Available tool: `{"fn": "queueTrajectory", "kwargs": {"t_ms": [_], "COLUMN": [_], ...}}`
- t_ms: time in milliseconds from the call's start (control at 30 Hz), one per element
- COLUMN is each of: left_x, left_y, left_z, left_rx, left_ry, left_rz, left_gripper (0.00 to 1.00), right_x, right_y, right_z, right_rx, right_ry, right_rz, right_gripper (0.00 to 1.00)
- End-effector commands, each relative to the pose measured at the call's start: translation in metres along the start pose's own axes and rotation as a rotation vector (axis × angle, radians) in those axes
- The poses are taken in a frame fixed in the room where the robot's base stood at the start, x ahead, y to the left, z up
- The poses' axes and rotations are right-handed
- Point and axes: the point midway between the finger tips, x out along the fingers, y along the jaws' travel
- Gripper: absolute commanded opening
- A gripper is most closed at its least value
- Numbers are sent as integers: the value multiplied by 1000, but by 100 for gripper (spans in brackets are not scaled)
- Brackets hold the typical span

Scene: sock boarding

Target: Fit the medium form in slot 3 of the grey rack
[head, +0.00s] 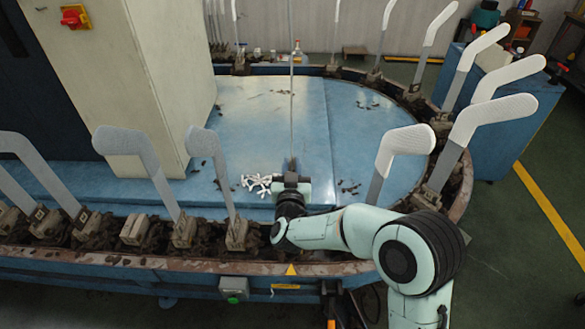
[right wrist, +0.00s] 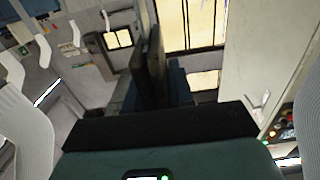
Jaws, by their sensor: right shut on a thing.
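My right gripper (head: 291,170) is over the blue machine deck, just past its near rim. It is shut on a thin grey form (head: 291,85), which rises upright from the jaws to the top edge of the head view. The form shows edge-on, so I cannot tell its size or outline. In the right wrist view the dark fingers (right wrist: 148,70) are close together, and what lies between them is hard to see. I cannot make out the grey rack or its slot 3 in either view. My left gripper is not in view.
Several sock-covered forms, such as one at the right (head: 402,142), stand in clamps around the rim of the blue deck (head: 375,100). White scraps (head: 258,182) lie left of my gripper. A cream cabinet (head: 125,75) stands at the left. A blue cabinet (head: 500,130) is at the right.

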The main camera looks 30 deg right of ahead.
Motion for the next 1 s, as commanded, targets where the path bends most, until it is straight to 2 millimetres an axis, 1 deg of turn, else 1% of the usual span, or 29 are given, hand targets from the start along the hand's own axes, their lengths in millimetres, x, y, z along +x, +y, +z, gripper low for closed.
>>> {"fn": "queueTrajectory", "kwargs": {"t_ms": [33, 400, 600, 867, 967, 1000], "left_x": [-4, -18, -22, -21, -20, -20], "left_y": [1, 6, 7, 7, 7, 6], "left_z": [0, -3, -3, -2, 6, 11], "left_rx": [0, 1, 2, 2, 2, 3], "left_ry": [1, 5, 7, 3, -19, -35], "left_rz": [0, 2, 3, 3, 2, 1], "left_gripper": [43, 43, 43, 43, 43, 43], "right_x": [0, 0, 0, -1, -10, -17], "right_y": [0, 0, 0, -1, -9, -14], "right_z": [-6, -24, -29, -26, -8, 4], "right_rx": [1, 1, 1, 0, -4, -6], "right_ry": [3, 3, 2, 1, -4, -8], "right_rz": [0, 0, 0, -5, -49, -84], "right_gripper": [0, 0, 0, 0, 0, 0]}}
